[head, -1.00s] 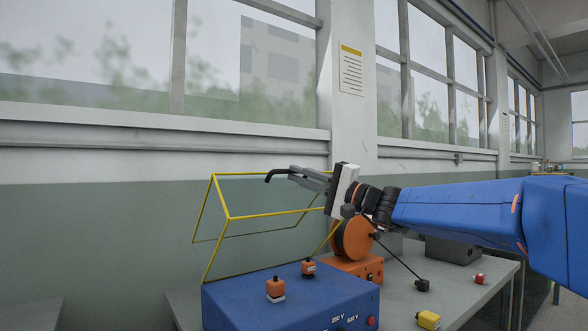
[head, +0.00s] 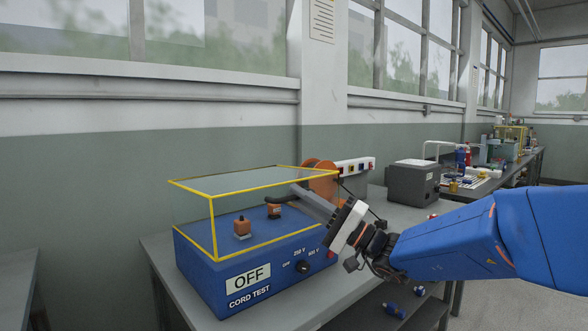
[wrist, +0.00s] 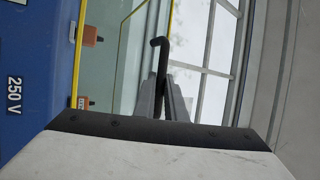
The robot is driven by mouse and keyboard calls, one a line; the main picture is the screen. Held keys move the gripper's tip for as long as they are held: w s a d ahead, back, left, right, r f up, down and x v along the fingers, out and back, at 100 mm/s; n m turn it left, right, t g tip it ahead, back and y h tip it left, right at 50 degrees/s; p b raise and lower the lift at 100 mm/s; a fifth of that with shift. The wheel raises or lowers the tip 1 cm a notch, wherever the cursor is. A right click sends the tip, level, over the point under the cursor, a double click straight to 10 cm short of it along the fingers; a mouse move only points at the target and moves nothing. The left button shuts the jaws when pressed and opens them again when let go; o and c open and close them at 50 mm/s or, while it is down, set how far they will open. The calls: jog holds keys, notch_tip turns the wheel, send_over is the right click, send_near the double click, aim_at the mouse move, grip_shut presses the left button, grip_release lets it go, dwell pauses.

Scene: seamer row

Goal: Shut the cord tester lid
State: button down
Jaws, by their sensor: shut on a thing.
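The cord tester (head: 250,285) is a blue box marked OFF and CORD TEST on the grey bench, with a dial on its front. Its clear, yellow-edged lid (head: 212,228) lies down over the top, its lower front edge looking seated on the box. Two orange plugs (head: 242,228) show through it. My gripper (head: 302,194) is at the lid's right side, shut on a black hooked rod. In the wrist view the rod (wrist: 160,48) sticks out between the fingers, its bent tip beside the lid's yellow edge (wrist: 125,40). I cannot tell whether rod and lid touch.
An orange reel (head: 322,178) and a white socket strip (head: 356,166) stand behind the tester. A dark grey box (head: 414,182) is farther right on the bench (head: 300,322). Another bench with several items lies beyond. The wall and windows are behind.

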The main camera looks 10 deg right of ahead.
jog(key=shift+s+d+f, duration=0.15)
jog(key=shift+s+f, duration=0.05)
jog(key=shift+f, duration=1.2)
jog(key=shift+s+d+f, duration=0.15)
jog(key=shift+f, duration=1.2)
jog(key=c, duration=1.8)
grip_release()
jog(key=shift+s+d, duration=0.1)
jog(key=shift+d, duration=0.05)
jog(key=v, duration=1.7)
jog(key=shift+s+r, duration=0.2)
jog(key=shift+r, duration=0.2)
